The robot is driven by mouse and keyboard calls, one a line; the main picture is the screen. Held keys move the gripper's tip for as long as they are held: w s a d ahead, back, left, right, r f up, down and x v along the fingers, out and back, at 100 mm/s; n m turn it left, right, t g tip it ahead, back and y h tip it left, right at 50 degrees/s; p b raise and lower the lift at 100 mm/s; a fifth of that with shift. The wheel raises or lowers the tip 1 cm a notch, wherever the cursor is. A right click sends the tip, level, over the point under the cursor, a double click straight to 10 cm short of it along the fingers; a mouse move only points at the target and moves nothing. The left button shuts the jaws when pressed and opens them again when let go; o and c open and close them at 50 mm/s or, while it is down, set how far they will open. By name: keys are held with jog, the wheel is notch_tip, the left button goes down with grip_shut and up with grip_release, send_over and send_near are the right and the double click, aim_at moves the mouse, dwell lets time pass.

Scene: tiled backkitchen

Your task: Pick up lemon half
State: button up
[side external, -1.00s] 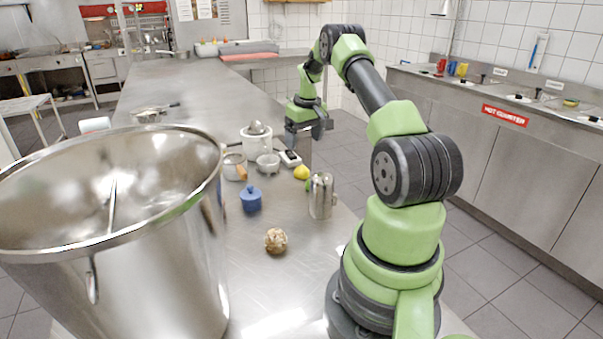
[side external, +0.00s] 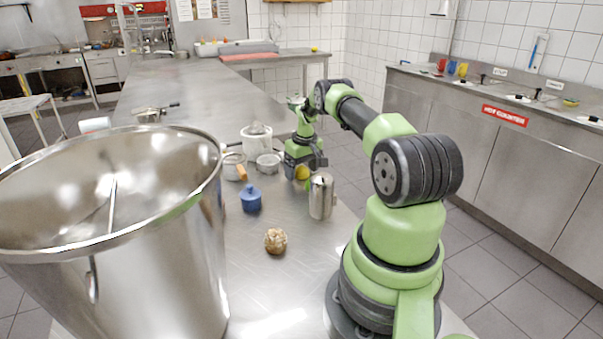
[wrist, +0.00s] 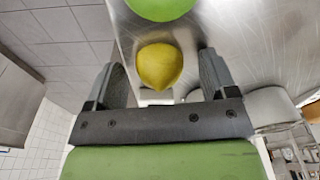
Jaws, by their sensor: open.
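The lemon half (wrist: 160,66) shows in the wrist view as a yellow rounded piece with a blunt point, on the metal counter near its edge. It lies between the two fingers of my gripper (wrist: 162,70), with a gap on each side. My gripper is open. In the side view my gripper (side external: 305,164) is low over the counter, and the lemon half (side external: 302,173) is partly hidden by it. Whether the fingers reach down to the counter surface cannot be told.
A green round object (wrist: 160,7) sits just beyond the lemon half. A metal jug (side external: 321,197) stands close in front of my gripper. A white bowl (side external: 268,163), a blue lidded pot (side external: 251,199) and a large steel pot (side external: 150,270) stand to the left.

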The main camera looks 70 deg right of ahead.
jog(key=c, duration=1)
jog(key=shift+r, duration=0.2)
